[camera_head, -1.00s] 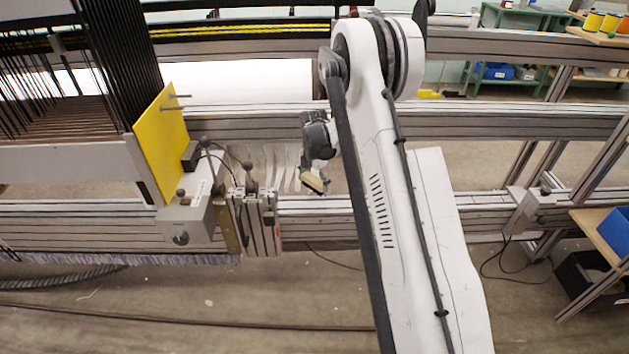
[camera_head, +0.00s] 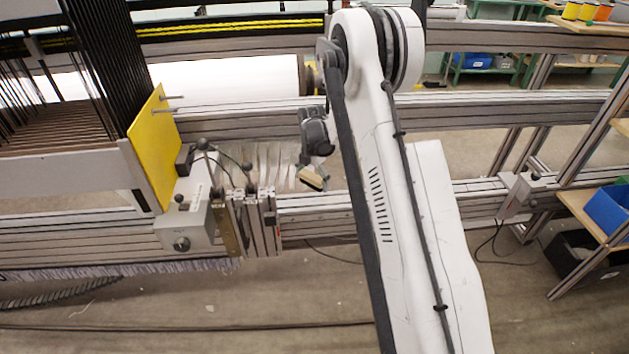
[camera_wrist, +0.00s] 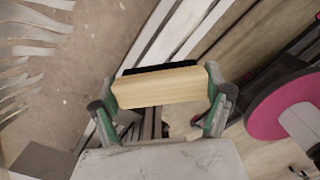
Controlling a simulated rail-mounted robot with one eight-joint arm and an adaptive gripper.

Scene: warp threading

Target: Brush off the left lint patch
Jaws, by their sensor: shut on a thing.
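My gripper (camera_wrist: 160,98) is shut on a wooden brush (camera_wrist: 160,86), with one green-and-grey finger at each end of the block. Dark bristles show along the block's far edge in the wrist view. In the head view, the brush (camera_head: 312,179) hangs below my wrist, just right of the pale hanging strips and above the front rail. It appears clear of surfaces, though its exact gap cannot be told. I cannot make out the left lint patch in either view.
Pale strips (camera_head: 268,162) hang left of the brush. A grey clamp block (camera_head: 263,222) and a control box (camera_head: 186,228) sit at the front rail. A yellow plate (camera_head: 158,150) stands further left. A pink disc (camera_wrist: 283,106) shows at the wrist view's right.

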